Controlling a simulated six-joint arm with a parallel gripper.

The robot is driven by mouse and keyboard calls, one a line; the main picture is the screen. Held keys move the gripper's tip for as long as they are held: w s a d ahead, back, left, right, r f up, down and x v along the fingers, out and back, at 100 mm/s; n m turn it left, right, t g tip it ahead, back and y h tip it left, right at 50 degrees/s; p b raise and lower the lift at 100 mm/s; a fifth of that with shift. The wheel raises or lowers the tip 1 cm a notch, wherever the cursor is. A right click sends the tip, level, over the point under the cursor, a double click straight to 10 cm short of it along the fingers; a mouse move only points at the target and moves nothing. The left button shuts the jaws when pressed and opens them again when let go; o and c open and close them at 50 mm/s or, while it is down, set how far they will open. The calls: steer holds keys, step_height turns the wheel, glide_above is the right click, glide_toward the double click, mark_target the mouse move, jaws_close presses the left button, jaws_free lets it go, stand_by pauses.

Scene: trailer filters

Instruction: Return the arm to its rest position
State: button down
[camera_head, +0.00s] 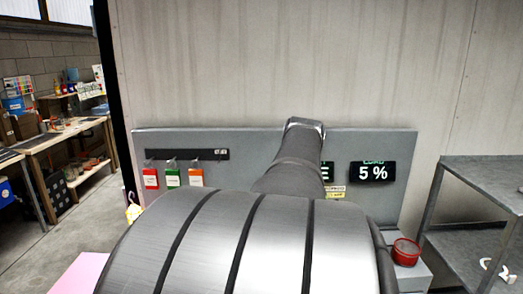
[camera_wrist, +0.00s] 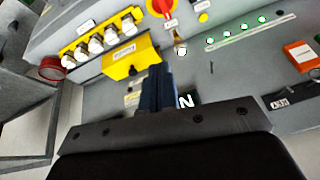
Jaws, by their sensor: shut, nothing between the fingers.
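My gripper (camera_wrist: 158,75) shows in the wrist view as dark fingers held together, with nothing between them. It points at the grey panel (camera_wrist: 225,68), and I cannot tell how far off it is. In the head view my arm covers the middle of the panel (camera_head: 240,145), and the gripper itself is not visible there.
Red, green and orange tags (camera_head: 173,178) hang at the panel's left. A red round container (camera_head: 405,251) sits at lower right, near a grey metal shelf (camera_head: 485,170). Open floor (camera_head: 55,255) lies at left.

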steer(key=s+d, duration=0.1)
steer(key=s, duration=0.1)
steer(key=s+d+r, duration=0.1)
steer(key=s+d, duration=0.1)
steer(key=shift+s+d+r, duration=0.1)
steer(key=shift+s+d, duration=0.05)
steer(key=shift+s, duration=0.1)
